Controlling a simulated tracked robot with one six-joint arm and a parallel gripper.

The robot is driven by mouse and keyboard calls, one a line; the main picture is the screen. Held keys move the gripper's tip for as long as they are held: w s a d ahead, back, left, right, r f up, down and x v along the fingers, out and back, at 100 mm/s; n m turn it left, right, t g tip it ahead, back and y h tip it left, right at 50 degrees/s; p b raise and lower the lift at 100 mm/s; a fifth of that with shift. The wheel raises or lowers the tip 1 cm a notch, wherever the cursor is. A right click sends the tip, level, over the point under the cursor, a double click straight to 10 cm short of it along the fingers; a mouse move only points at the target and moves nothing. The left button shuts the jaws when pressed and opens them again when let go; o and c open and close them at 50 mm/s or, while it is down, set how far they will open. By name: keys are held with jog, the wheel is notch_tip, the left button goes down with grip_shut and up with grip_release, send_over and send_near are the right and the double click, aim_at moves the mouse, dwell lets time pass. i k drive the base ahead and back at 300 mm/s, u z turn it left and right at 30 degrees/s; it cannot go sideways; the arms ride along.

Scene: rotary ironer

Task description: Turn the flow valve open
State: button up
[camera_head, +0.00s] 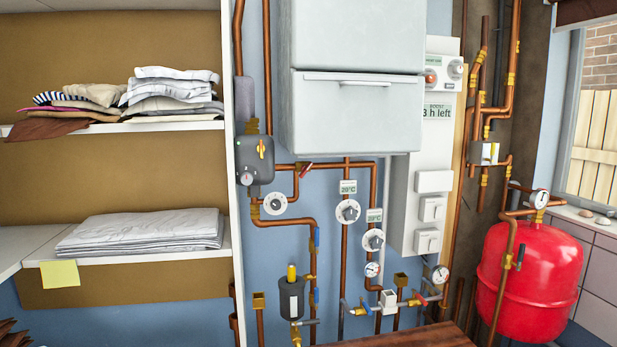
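My gripper is not in view. Copper pipework with several valves runs below a white boiler cabinet (355,110). No label that I can read marks one as the flow valve. A red lever (305,170) sits slanted on the pipe under the cabinet. Blue levers show on the left pipe (317,237), below it (316,296) and at the lower middle (365,306). Another red handle (421,299) is at the lower right. Two round white dials with dark knobs, an upper one (348,211) and a lower one (373,239), sit under small temperature displays.
A red tank (527,280) with a gauge (540,198) stands at right. A grey pump unit (256,160) is left of the cabinet. Shelves with folded laundry (140,232) fill the left. A wooden surface (410,337) lies at the bottom edge. White switches (432,209) are on the wall panel.

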aim_at(305, 168)
jog(key=u, duration=0.8)
jog(key=k, duration=0.55)
jog(key=z, duration=0.4)
jog(key=i, duration=1)
